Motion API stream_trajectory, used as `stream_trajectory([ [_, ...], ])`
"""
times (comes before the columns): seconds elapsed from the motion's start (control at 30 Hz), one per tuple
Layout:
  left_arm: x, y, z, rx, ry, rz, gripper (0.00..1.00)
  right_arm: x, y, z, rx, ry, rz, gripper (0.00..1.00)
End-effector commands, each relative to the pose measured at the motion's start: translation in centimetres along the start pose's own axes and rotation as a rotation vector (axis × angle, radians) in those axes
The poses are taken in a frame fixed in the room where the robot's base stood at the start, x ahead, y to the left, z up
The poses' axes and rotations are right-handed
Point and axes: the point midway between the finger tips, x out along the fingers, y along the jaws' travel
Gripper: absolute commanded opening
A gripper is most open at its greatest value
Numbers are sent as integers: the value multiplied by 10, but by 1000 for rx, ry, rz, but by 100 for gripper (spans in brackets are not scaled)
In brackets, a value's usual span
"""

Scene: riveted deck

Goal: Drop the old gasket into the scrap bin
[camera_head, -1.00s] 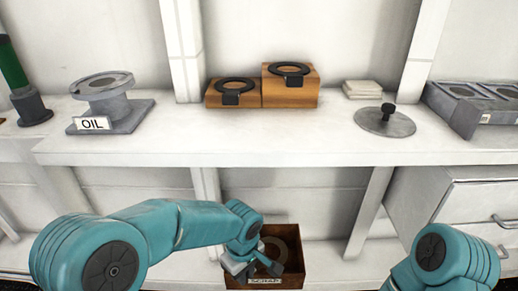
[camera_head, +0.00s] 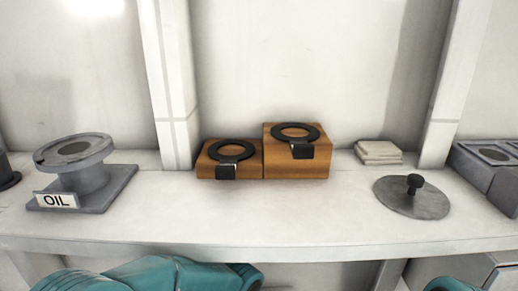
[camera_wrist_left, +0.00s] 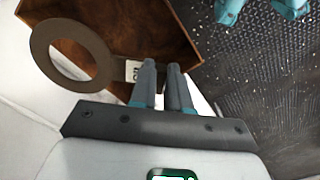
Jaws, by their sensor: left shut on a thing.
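The old gasket, a flat brown ring (camera_wrist_left: 106,66), shows in the left wrist view. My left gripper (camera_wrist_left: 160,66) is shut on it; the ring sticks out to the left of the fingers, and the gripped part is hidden. The scrap bin, a brown box (camera_wrist_left: 165,28), lies behind the gasket in that view, with part of its white label (camera_wrist_left: 132,71) beside the fingers. The ring overlaps the bin in the picture; its height over it I cannot tell. My right gripper is out of view.
On the white shelf (camera_head: 300,215) stand a grey OIL stand (camera_head: 85,180), two wooden blocks (camera_head: 297,165) with black gaskets (camera_head: 232,151), white pads (camera_head: 378,152), a knobbed grey lid (camera_head: 412,200) and a grey tray (camera_head: 485,165). Dark textured deck (camera_wrist_left: 250,90) lies beside the bin.

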Motion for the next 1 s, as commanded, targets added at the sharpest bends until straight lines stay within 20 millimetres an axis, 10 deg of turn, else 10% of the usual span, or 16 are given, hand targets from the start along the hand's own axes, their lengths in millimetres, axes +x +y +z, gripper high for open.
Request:
stream_trajectory([
  [0.4,52,-1,2,1,0,0,0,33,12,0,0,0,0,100],
  [0.7,53,0,0,1,0,1,0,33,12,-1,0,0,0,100],
  [0.8,53,1,-1,1,0,1,42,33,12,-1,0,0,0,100],
  [1.0,53,1,-1,1,0,0,46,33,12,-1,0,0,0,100],
])
